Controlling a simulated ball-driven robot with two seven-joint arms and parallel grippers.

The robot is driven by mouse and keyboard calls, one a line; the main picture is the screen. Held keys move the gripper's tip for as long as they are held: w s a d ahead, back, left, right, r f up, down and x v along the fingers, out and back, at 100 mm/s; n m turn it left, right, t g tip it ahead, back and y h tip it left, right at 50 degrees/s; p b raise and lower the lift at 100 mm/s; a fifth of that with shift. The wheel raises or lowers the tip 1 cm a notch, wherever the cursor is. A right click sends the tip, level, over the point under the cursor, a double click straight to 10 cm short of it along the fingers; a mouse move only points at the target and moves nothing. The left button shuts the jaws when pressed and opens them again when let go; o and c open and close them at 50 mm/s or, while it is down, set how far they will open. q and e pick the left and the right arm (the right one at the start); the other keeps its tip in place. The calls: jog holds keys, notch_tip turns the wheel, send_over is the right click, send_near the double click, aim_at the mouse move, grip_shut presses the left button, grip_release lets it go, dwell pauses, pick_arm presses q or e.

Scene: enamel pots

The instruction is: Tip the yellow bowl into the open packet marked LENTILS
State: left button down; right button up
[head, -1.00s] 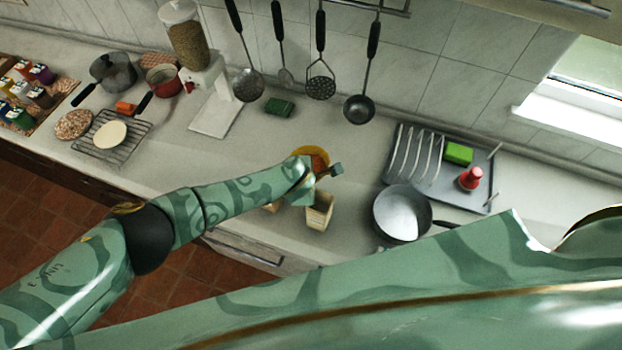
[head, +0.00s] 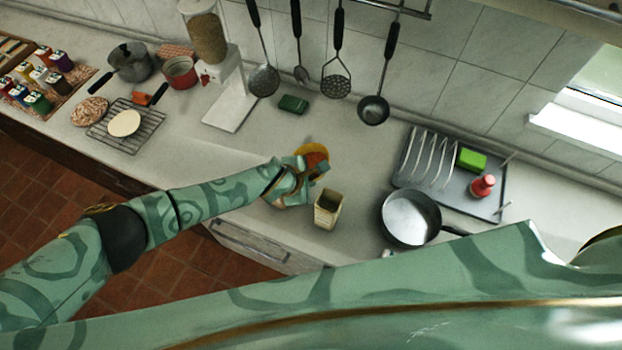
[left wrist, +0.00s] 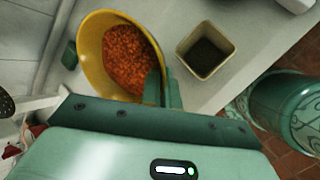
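The yellow bowl (head: 303,149) holds orange-red lentils and is raised off the counter, beside the packet. In the left wrist view the bowl (left wrist: 91,52) shows bare wall on its left, with the lentils toward the packet side; it looks tilted. My left gripper (left wrist: 160,88) is shut on its rim, one finger inside and one outside. It also shows in the head view (head: 308,172). The open cream packet (head: 328,211) stands upright on the counter, apart from the bowl. Its mouth (left wrist: 206,48) is dark inside; its marking is unreadable. My right gripper is out of view.
A grey frying pan (head: 410,218) is right of the packet, before a tray with a rack (head: 430,165). A green block (head: 293,104) and a dispenser (head: 230,115) stand behind.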

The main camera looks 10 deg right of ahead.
pick_arm(q)
jog(key=shift+w+a+f+n+h+b, duration=0.2)
jog(key=shift+a+h+b, duration=0.55)
jog(key=shift+b, duration=0.5)
jog(key=shift+w+a+f+n+h+b, duration=0.1)
jog(key=shift+a+f+n+h+b, duration=0.1)
jog(key=shift+a+h+b, duration=0.8)
jog(key=shift+r+h+b, duration=0.3)
jog(key=shift+h+b, duration=0.05)
jog(key=shift+b, duration=1.75)
jog(key=shift+w+a+r+n+h+b, duration=0.15)
jog(key=shift+h+b, duration=0.15)
jog(key=shift+b, duration=0.45)
jog(key=shift+s+a+r+n+h+b, duration=0.15)
jog(key=shift+h+b, duration=0.15)
jog(key=shift+b, duration=0.45)
jog(key=shift+w+a+r+h+b, duration=0.15)
jog(key=shift+h+b, duration=0.45)
jog(key=shift+b, duration=2)
jog(key=shift+a+r+n+h+b, duration=0.2)
jog(key=shift+h+b, duration=0.3)
jog(key=shift+b, duration=1.2)
jog(key=shift+a+r+n+h+b, duration=0.15)
jog(key=shift+n+h+b, duration=0.25)
jog(key=shift+b, duration=1.25)
